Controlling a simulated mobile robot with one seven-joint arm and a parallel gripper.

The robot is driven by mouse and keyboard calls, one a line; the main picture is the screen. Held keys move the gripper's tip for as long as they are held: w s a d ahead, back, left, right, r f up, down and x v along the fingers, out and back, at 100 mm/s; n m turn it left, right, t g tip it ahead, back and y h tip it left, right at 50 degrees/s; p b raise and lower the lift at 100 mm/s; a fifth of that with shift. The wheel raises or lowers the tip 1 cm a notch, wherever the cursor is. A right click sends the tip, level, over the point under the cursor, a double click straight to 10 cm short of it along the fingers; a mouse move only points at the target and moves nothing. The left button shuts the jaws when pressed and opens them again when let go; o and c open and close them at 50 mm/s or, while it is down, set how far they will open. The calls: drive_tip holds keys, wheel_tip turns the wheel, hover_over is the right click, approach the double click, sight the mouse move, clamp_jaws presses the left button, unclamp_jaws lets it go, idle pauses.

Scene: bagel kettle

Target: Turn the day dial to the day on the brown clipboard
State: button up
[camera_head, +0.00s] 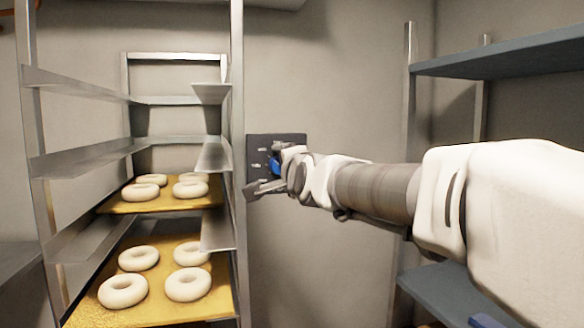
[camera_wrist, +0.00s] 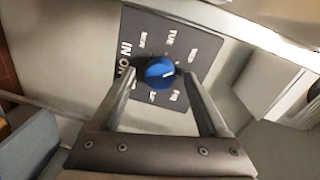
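The day dial is a blue knob (camera_wrist: 160,72) with a white pointer line, on a dark panel (camera_wrist: 135,25) with white day labels around it. TUE reads at the top and FRI at the lower right; other labels are small or partly covered. The pointer line points right, towards my right finger. My gripper (camera_wrist: 160,73) is open, one finger on each side of the knob, with small gaps showing. In the head view my gripper (camera_head: 264,168) partly covers the panel (camera_head: 292,139) and the blue knob (camera_head: 275,166). No brown clipboard is seen in either view.
A metal rack (camera_head: 237,100) with trays of pale bagels (camera_head: 188,284) stands just left of the panel. Blue-grey shelves (camera_head: 510,58) stand at the right, around my arm. The wall (camera_head: 320,270) below the panel is bare.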

drive_tip(key=p+v, duration=0.2)
drive_tip(key=v, duration=1.5)
drive_tip(key=shift+s+p, duration=0.2)
drive_tip(key=shift+p, duration=0.2)
drive_tip(key=s+d+f+n+g+h, duration=0.1)
drive_tip(key=s+d+f+n+g, duration=0.3)
drive_tip(key=f, duration=0.4)
drive_tip(key=s+d+f+n+g+h, duration=0.25)
drive_tip(key=s+f+n, duration=0.2)
drive_tip(key=f, duration=0.35)
drive_tip(key=s+d+f+n+g+h, duration=0.1)
drive_tip(key=s+d+f+n+g, duration=0.25)
drive_tip(key=s+d+f, duration=0.35)
wheel_tip(320, 180, up, 22)
drive_tip(key=a+g+p, duration=0.1)
drive_tip(key=p, duration=2.3)
drive_tip(key=shift+s+a+r+n, duration=0.2)
drive_tip(key=shift+s+a+n, duration=0.1)
